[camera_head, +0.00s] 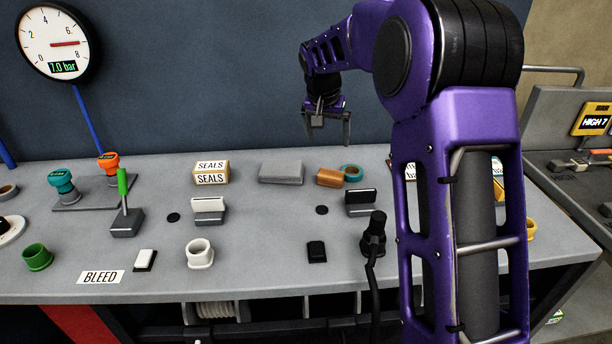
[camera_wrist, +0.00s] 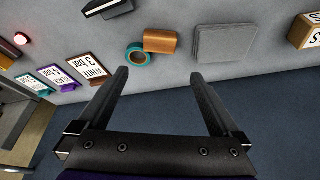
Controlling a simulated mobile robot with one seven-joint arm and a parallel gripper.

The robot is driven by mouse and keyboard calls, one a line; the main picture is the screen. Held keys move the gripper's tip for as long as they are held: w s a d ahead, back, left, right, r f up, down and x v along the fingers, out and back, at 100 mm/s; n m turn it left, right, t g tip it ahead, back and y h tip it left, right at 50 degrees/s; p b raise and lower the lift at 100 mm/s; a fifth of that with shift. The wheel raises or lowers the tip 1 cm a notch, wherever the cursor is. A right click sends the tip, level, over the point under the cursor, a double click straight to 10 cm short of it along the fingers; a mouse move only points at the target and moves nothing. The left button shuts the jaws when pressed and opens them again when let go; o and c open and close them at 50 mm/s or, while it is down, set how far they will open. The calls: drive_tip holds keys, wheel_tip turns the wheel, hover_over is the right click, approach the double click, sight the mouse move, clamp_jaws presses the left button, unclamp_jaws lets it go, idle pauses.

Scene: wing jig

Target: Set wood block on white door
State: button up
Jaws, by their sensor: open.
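The wood block (camera_head: 330,177) is a small orange-brown block lying on the grey bench, left of a teal ring. It also shows at the top middle of the wrist view (camera_wrist: 160,41). My gripper (camera_head: 327,128) is open and empty, above and behind the block. In the wrist view its two fingers (camera_wrist: 159,73) are spread, with the block beyond their tips.
A teal ring (camera_head: 351,173) sits close against the block's right. A flat grey slab (camera_head: 281,173) lies to its left, then a SEALS box (camera_head: 211,172). A similar black-flapped unit (camera_head: 361,203) stands in front of the block.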

sight(331, 173)
drive_tip(key=x, duration=1.7)
drive_tip(key=shift+w+d, duration=0.1)
drive_tip(key=shift+c, duration=0.3)
drive_tip(key=c, duration=1.1)
